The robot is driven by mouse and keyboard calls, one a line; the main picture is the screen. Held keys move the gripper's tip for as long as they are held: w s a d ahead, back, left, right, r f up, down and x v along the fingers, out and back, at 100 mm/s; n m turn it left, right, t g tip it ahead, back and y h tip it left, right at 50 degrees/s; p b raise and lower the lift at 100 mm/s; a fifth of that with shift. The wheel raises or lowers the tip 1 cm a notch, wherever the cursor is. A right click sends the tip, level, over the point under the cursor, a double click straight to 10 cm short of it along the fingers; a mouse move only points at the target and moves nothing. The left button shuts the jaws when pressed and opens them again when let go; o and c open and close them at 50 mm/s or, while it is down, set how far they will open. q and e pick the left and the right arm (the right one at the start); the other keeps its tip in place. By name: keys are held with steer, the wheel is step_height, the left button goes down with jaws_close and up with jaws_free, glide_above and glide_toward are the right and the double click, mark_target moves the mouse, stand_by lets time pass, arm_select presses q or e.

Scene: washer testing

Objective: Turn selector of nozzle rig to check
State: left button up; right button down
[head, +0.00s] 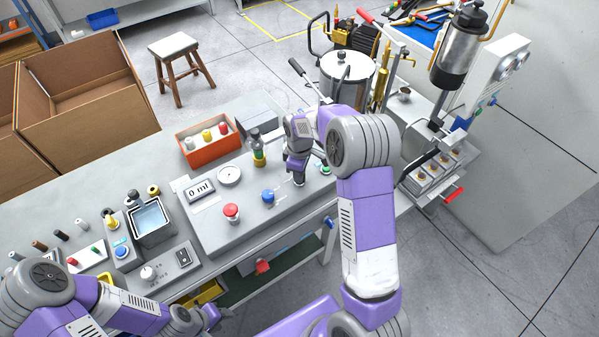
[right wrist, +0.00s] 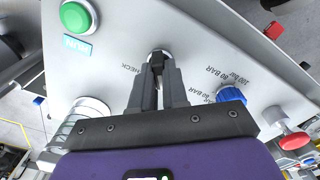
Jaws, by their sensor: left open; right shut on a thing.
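The nozzle rig (head: 215,237) is a grey box on the bench with a 0 ml display (head: 200,190), a red button (head: 231,211), a blue knob (head: 267,196) and a green button (head: 325,169). My right gripper (head: 299,181) points down onto its top between the blue knob and the green button. In the right wrist view my right gripper (right wrist: 158,66) is shut on the selector (right wrist: 159,52), which is mostly hidden by the fingers. CHECK and BAR labels lie on either side of it. My left gripper (head: 192,319) is open, low at the left, away from the rig.
A bottle (head: 258,151) and an orange bin (head: 209,147) stand behind the rig. A steel pot (head: 346,75) stands at the back right. A small water tank (head: 151,220) and other devices stand to the left. Cardboard boxes (head: 80,105) and a stool (head: 174,48) are beyond the bench.

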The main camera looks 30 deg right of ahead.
steer(key=m+p, duration=0.1)
steer(key=m, duration=0.3)
steer(key=m+p, duration=0.1)
steer(key=m, duration=0.3)
steer(key=m+p, duration=0.1)
steer(key=m, duration=0.3)
steer(key=shift+m+p, duration=0.8)
steer(key=shift+m, duration=1.4)
steer(key=c, duration=1.1)
jaws_free()
steer(key=shift+c, duration=0.2)
